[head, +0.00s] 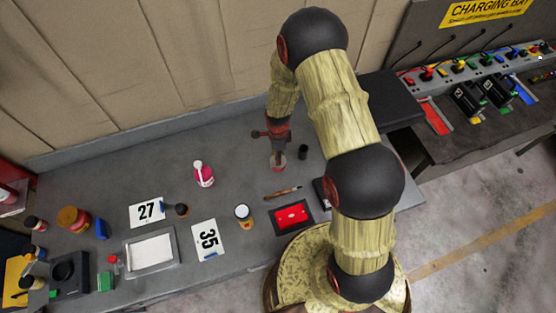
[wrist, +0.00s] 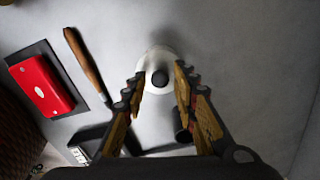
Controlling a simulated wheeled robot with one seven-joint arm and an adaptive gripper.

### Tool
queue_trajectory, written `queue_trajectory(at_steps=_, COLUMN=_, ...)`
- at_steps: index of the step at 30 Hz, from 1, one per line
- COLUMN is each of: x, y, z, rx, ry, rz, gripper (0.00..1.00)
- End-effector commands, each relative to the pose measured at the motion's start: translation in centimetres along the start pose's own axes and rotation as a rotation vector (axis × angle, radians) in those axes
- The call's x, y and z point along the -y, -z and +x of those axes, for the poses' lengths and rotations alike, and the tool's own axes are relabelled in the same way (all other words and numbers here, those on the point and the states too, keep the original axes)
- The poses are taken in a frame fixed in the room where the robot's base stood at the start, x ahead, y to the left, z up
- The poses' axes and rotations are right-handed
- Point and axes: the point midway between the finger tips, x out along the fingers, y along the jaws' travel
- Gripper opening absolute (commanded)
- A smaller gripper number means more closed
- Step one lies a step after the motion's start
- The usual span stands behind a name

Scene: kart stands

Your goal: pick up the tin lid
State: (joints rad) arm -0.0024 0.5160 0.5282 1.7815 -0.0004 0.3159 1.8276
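The tin lid is a small pale disc (wrist: 157,54) with a dark round knob in its middle; it lies on the grey table in the wrist view. In the wrist view my gripper (wrist: 160,76) is open, with one fingertip at each side of the lid. The fingertips overlap the lid's edges in the picture. I cannot tell how high above it they are. Nothing is held.
A wooden-handled tool (head: 283,192) and a red case on a dark mat (head: 275,224) lie nearby. A black cylinder (head: 303,152) stands close right of the lid. A red-and-white bottle (head: 203,175) stands left. Table behind the lid is clear up to the wall.

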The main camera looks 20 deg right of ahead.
Motion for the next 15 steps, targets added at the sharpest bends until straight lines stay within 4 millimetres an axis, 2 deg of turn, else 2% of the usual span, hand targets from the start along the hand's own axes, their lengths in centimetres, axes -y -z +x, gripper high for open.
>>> queue_trajectory(at_steps=15, x=-0.04, y=-0.01, z=0.01, rx=0.000, ry=-0.001, rz=0.000, gripper=0.00)
